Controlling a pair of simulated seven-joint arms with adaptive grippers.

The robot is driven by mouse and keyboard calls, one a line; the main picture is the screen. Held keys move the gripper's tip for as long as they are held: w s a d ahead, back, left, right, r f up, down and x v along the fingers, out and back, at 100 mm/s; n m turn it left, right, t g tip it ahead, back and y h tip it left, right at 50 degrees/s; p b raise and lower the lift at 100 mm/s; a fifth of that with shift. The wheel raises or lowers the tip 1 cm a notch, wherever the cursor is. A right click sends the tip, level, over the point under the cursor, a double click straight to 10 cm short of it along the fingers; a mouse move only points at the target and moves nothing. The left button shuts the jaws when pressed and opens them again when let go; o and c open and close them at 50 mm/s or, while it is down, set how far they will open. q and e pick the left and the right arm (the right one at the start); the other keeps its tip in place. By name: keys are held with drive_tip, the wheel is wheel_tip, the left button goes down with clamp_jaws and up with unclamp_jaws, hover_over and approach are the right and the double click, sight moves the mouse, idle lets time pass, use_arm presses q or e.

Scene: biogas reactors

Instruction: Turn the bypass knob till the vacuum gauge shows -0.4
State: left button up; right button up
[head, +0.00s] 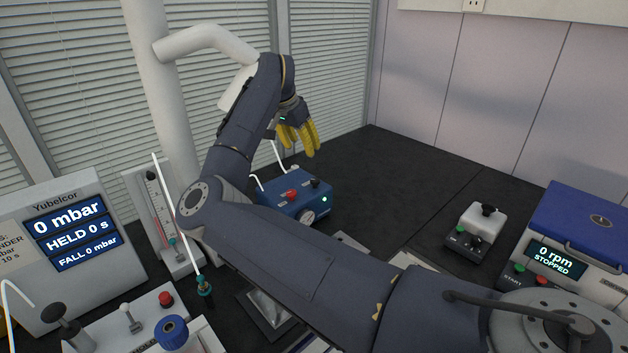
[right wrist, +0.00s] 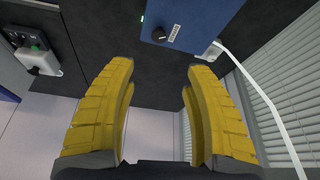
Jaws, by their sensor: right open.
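The blue pump box (head: 285,208) stands on the dark bench behind my right forearm. It has a red button, a green light and a round gauge (head: 307,217) on its front; the gauge's reading is too small to tell. A black knob (head: 316,184) is on its top right. In the right wrist view the black knob (right wrist: 158,33) sits beside a small white label on the blue box (right wrist: 195,20). My right gripper (head: 300,147) is open and empty, its yellow fingers above and apart from the box. The open fingers also show in the right wrist view (right wrist: 160,67). My left gripper is out of view.
A Yubelcor display (head: 70,230) reads 0 mbar. A flowmeter stand (head: 160,215) is left of my arm. A small grey-white device (head: 484,222) and a blue-lidded machine reading 0 rpm (head: 590,220) stand right. A white tube (right wrist: 262,90) leaves the box. Bench beyond the box is clear.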

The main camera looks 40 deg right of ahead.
sight(315, 180)
drive_tip(key=x, duration=1.6)
drive_tip(key=shift+d+f, duration=0.1)
drive_tip(key=shift+d, duration=0.05)
clamp_jaws()
